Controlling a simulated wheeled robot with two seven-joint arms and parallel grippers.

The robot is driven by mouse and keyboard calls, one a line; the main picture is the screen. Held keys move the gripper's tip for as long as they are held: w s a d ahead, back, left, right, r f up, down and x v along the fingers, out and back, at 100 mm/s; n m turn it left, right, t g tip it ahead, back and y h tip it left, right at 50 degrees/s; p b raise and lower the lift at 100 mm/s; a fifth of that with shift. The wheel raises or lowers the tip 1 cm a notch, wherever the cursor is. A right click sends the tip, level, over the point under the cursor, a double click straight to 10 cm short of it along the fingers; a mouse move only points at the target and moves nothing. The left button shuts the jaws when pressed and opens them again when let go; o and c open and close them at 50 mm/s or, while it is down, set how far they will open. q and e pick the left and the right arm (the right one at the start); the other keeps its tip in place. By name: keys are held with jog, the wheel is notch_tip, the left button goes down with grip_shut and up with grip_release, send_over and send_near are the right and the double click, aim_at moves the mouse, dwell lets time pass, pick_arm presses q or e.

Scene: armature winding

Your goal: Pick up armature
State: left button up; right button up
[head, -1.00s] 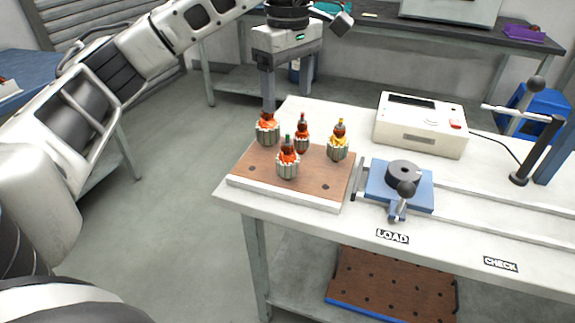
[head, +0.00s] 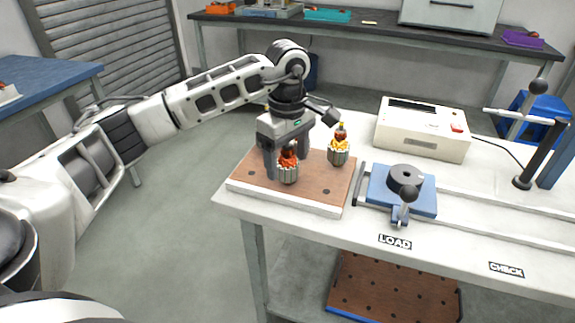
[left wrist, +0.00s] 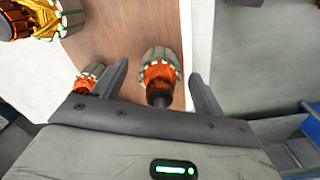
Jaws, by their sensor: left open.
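My left gripper (head: 286,164) is open over the wooden board (head: 248,187), its fingers on either side of the front armature (head: 288,175). That armature has orange-red windings and a grey ribbed core. In the left wrist view the armature (left wrist: 160,72) stands between the spread fingers (left wrist: 158,78), with gaps on both sides. The yellow-wound armature (head: 338,153) stands to the right on the board. Another orange armature (left wrist: 88,78) shows beside the left finger in the wrist view. The gripper hides the other armatures in the head view. My right gripper is not in view.
A blue fixture (head: 420,203) with a dark round block (head: 405,178) and a clamp knob sits right of the board. A white instrument box (head: 421,130) stands behind it. A black post (head: 540,153) rises at the right. The table front near the LOAD label is clear.

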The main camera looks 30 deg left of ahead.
pick_arm(q)
jog(key=shift+f, duration=0.25)
jog(key=c, duration=1.3)
jog(key=shift+r, duration=0.2)
